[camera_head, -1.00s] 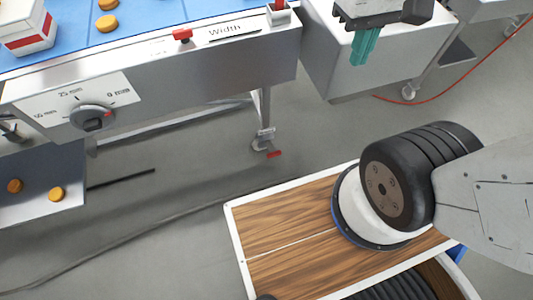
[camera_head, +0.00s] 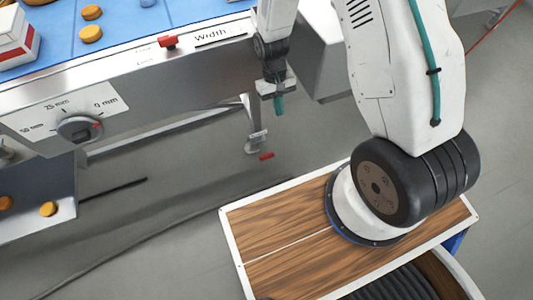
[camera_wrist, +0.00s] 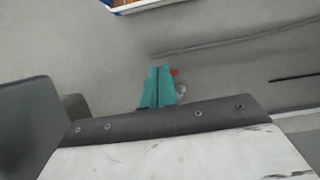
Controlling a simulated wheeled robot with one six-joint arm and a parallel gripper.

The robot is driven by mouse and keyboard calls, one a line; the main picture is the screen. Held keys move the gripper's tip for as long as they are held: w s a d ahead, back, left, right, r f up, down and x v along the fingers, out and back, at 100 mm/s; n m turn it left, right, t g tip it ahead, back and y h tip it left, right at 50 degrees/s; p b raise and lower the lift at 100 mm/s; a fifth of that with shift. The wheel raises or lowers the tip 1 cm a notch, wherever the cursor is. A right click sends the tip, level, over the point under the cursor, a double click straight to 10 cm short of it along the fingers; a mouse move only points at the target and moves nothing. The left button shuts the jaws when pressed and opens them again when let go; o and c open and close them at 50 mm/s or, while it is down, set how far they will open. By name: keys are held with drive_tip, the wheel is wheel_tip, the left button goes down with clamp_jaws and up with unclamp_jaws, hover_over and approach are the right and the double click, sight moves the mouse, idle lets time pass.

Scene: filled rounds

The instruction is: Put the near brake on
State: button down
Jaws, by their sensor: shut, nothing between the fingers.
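The near caster (camera_head: 254,143) stands on the floor under the end leg of the conveyor frame. Its red brake pedal (camera_head: 266,156) sticks out from its lower side. In the wrist view the pedal (camera_wrist: 174,71) shows just beyond the fingertips, and the caster (camera_wrist: 181,91) is partly hidden beside the fingers. My gripper (camera_head: 279,106) has teal fingers, shut and empty, pointing down. In the head view it hangs above and slightly right of the pedal, apart from it. The fingers also show in the wrist view (camera_wrist: 158,72). I cannot tell the pedal's exact tilt.
The conveyor (camera_head: 130,82) with its dial (camera_head: 80,129) and red slider (camera_head: 168,42) stands above the caster. A lower tray (camera_head: 40,215) with orange rounds is at left. A dark bar (camera_head: 113,189) lies near it. Floor around the pedal is clear.

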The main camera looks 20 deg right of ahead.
wheel_tip(320, 180, down, 33)
drive_tip(key=s+t, duration=0.2)
drive_tip(key=t, duration=0.7)
hover_over(265, 154)
wheel_tip(265, 154, down, 12)
drive_tip(key=shift+s+d+r, duration=0.1)
drive_tip(key=shift+r, duration=0.1)
drive_tip(key=f, duration=0.1)
drive_tip(key=s+f, duration=0.1)
drive_tip(key=f, duration=0.1)
drive_tip(key=shift+s+f, duration=0.15)
drive_tip(key=shift+f, duration=0.2)
